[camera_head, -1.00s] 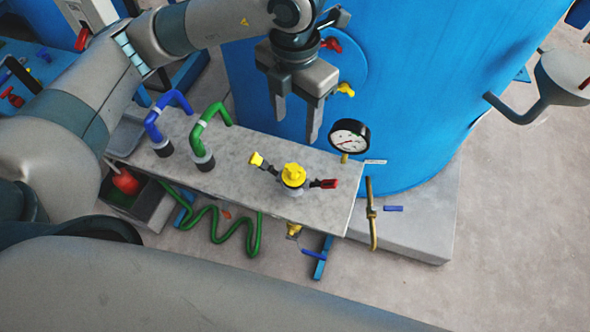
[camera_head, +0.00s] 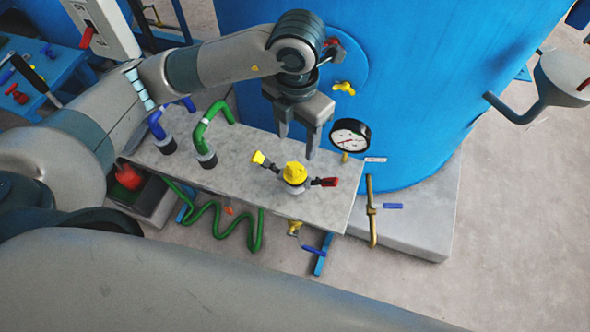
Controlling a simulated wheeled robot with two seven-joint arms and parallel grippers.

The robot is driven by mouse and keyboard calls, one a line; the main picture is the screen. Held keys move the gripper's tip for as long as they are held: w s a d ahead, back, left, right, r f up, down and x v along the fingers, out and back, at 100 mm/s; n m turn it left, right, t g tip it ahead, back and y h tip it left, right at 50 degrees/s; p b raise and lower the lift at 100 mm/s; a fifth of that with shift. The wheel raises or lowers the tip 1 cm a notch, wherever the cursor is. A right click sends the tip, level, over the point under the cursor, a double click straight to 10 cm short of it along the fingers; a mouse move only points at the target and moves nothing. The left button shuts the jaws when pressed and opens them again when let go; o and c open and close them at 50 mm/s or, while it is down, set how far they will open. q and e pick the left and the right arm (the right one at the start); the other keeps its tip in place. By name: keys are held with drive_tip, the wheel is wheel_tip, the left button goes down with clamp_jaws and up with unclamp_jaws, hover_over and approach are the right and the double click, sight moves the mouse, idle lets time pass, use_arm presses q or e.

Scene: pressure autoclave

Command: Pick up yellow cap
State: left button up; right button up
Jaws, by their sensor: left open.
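The yellow cap (camera_head: 294,173) sits on top of a grey valve fitting on the grey bench plate (camera_head: 235,160). A smaller yellow piece (camera_head: 259,158) is on the fitting's left arm and a red lever (camera_head: 325,182) on its right. My left gripper (camera_head: 296,146) points down, open and empty, above the plate just behind the yellow cap in the picture. It appears apart from the cap. My right gripper is not in view.
A pressure gauge (camera_head: 349,136) stands close to the right of my left gripper. The blue tank (camera_head: 410,90) rises behind. Green (camera_head: 206,130) and blue (camera_head: 157,128) bent pipes stand on the left of the plate. A brass pipe (camera_head: 371,210) is at the right.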

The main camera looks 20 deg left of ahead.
use_arm(q)
drive_tip(key=p, duration=0.2)
hover_over(295, 165)
drive_tip(key=f, duration=0.5)
drive_tip(key=shift+w, duration=0.35)
drive_tip(key=shift+f, duration=0.5)
drive_tip(key=shift+s+f+p, duration=0.25)
drive_tip(key=shift+f+p, duration=0.45)
wheel_tip(295, 165, down, 3)
drive_tip(key=shift+s+r+p, duration=0.1)
drive_tip(key=shift+s+p, duration=0.05)
drive_tip(key=shift+p, duration=0.6)
drive_tip(key=shift+f, duration=0.45)
drive_tip(key=c, duration=0.8)
